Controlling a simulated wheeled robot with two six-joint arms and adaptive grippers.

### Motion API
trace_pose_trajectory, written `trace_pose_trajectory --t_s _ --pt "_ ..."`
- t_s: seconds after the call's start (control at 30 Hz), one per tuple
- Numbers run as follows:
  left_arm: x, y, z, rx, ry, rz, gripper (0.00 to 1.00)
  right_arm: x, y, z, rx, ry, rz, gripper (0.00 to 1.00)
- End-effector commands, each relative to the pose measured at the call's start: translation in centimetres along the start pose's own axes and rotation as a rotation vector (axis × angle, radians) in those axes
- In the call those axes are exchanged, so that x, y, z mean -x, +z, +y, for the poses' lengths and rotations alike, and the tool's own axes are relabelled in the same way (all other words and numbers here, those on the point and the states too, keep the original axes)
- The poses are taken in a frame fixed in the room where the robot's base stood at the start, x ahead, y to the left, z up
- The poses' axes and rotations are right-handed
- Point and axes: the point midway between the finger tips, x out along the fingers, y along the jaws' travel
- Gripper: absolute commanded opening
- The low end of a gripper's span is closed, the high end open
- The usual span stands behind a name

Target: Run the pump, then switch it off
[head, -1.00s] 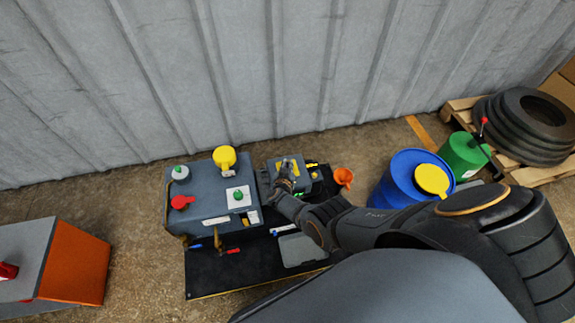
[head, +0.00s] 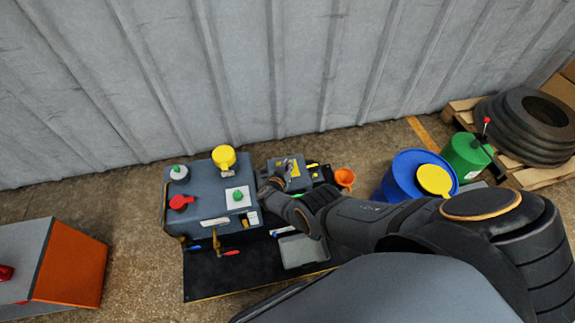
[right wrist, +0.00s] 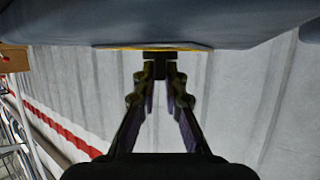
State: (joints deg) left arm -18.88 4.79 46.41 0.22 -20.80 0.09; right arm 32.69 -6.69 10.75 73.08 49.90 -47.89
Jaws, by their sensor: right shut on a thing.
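The pump (head: 205,212) is a grey-blue block on a black bench in the head view. It has a yellow cap (head: 224,157), a red handle (head: 181,202), a grey cap with a green top (head: 179,173) and a white plate with a green knob (head: 238,196). A smaller grey box (head: 298,184) with a yellow label stands to its right. My right gripper (head: 268,186) is at the gap between them. In the right wrist view its fingers (right wrist: 160,72) close on a small black part (right wrist: 158,57) under a grey-blue body. Which part this is cannot be told. My left gripper is out of view.
The black bench (head: 210,283) carries small tools and a grey tray (head: 302,250). An orange funnel (head: 345,177), blue drum (head: 400,176) and green canister (head: 466,155) are on the right. An orange-sided box (head: 70,265) stands lower left. A corrugated wall (head: 240,70) is behind.

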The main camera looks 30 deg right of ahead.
Motion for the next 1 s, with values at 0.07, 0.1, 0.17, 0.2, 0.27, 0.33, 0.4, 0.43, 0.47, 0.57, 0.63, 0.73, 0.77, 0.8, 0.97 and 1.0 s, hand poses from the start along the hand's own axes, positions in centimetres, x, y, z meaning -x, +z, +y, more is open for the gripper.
trace_pose_trajectory --t_s 0.07,0.1,0.17,0.2,0.27,0.33,0.4,0.43,0.47,0.57,0.63,0.73,0.77,0.8,0.97,1.0 --pt "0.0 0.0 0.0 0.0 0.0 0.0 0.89 0.0 0.0 0.0 0.0 0.0 0.0 0.14" --pt "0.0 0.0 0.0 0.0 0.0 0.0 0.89 0.0 0.0 0.0 0.0 0.0 0.0 0.2" --pt "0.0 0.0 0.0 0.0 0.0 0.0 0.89 0.0 0.0 0.0 0.0 0.0 0.0 0.28" --pt "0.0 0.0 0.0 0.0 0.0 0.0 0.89 0.0 0.0 0.0 0.0 0.0 0.0 0.33" --pt "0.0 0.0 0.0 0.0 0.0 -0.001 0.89 0.0 0.0 0.0 0.0 0.0 0.0 0.33" --pt "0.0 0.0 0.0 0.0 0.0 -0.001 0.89 0.0 0.0 0.0 0.0 0.0 0.0 0.33" --pt "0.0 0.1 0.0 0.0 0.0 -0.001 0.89 0.0 0.0 0.0 0.0 0.0 0.0 0.33" --pt "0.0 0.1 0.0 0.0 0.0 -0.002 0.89 0.0 0.0 0.0 0.0 0.0 0.0 0.33" --pt "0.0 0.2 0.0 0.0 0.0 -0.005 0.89 0.0 0.0 0.0 0.0 0.0 0.0 0.33" --pt "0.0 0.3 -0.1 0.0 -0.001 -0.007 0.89 0.0 0.0 0.0 0.0 0.0 0.0 0.33" --pt "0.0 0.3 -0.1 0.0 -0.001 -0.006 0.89 0.0 0.0 0.0 0.0 0.0 0.0 0.33" --pt "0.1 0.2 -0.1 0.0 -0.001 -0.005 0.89 0.0 0.0 0.1 0.003 -0.006 0.0 0.33" --pt "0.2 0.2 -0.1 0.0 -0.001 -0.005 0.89 0.0 -0.1 0.1 0.005 -0.011 0.001 0.33" --pt "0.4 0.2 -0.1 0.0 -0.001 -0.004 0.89 0.0 0.0 0.1 0.009 -0.02 0.001 0.33" --pt "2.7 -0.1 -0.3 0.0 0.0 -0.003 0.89 0.2 -0.6 0.5 0.076 -0.166 0.0 0.33" --pt "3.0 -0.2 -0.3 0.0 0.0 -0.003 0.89 0.1 -0.6 0.5 0.098 -0.22 0.002 0.33"
